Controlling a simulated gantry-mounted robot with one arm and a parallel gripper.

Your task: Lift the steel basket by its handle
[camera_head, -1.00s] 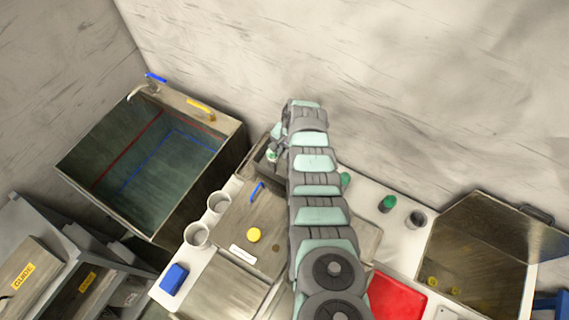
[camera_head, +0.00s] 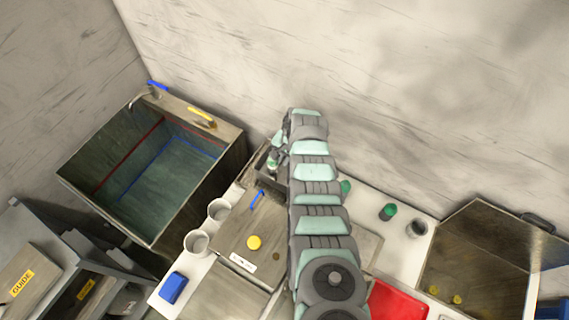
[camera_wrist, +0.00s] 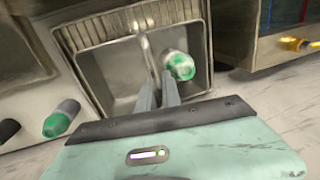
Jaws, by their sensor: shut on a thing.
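The steel basket (camera_wrist: 108,80) is a shallow rectangular grey bin in the wrist view. Its narrow handle (camera_wrist: 148,50) crosses the middle. My gripper (camera_wrist: 158,82) is over the basket, its two fingers close together on the near part of the handle. A green-capped bottle (camera_wrist: 180,66) stands inside the basket to the right of the fingers. In the head view, the basket (camera_head: 268,176) shows only partly at the far end of the counter, behind my arm. The fingers are hidden there, and whether the basket touches its support is unclear.
A deep sink-like tank (camera_head: 72,170) stands left of the counter. Cups (camera_head: 196,243) and a blue block (camera_head: 173,287) line the left edge. A red tray (camera_head: 395,303) and an open steel box (camera_head: 480,255) lie right. Green-capped bottles (camera_head: 388,212) stand near the wall.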

